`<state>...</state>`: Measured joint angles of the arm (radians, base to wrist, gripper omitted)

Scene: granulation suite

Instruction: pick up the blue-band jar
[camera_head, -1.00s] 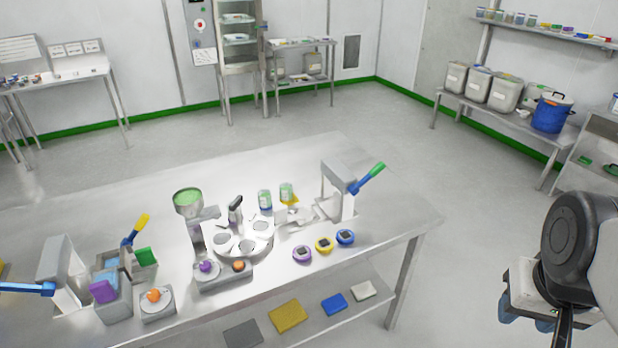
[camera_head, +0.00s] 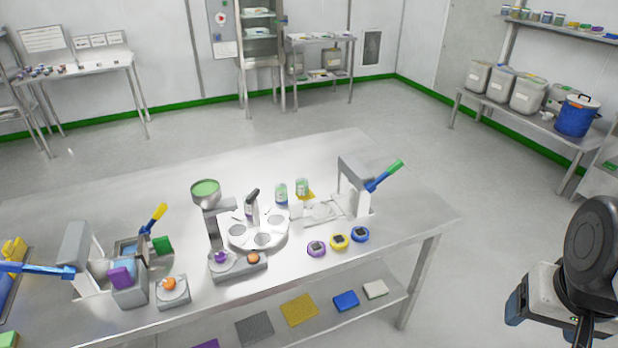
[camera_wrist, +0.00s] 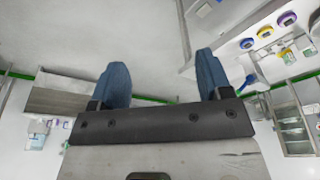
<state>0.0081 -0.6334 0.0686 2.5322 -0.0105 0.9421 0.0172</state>
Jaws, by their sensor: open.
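Two small jars with green tops stand behind the round turntable on the steel table. The left jar (camera_head: 281,193) seems to carry a bluish band, though it is too small to be sure. The right jar (camera_head: 302,187) looks green, by a yellow patch. Small jars also show at the right of the wrist view (camera_wrist: 288,57), their bands unclear. My gripper (camera_wrist: 163,78) is open and empty, its two blue fingers wide apart over bare floor. In the head view it is at the lower right, off the table's right end and well away from the jars.
The table (camera_head: 400,220) bears a turntable (camera_head: 258,236), a funnel stand (camera_head: 206,190), a press with a green-tipped lever (camera_head: 355,190) right of the jars, and three round timers (camera_head: 339,241) in front. Bare steel lies behind the jars. More small containers line the far wall shelf (camera_head: 560,25).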

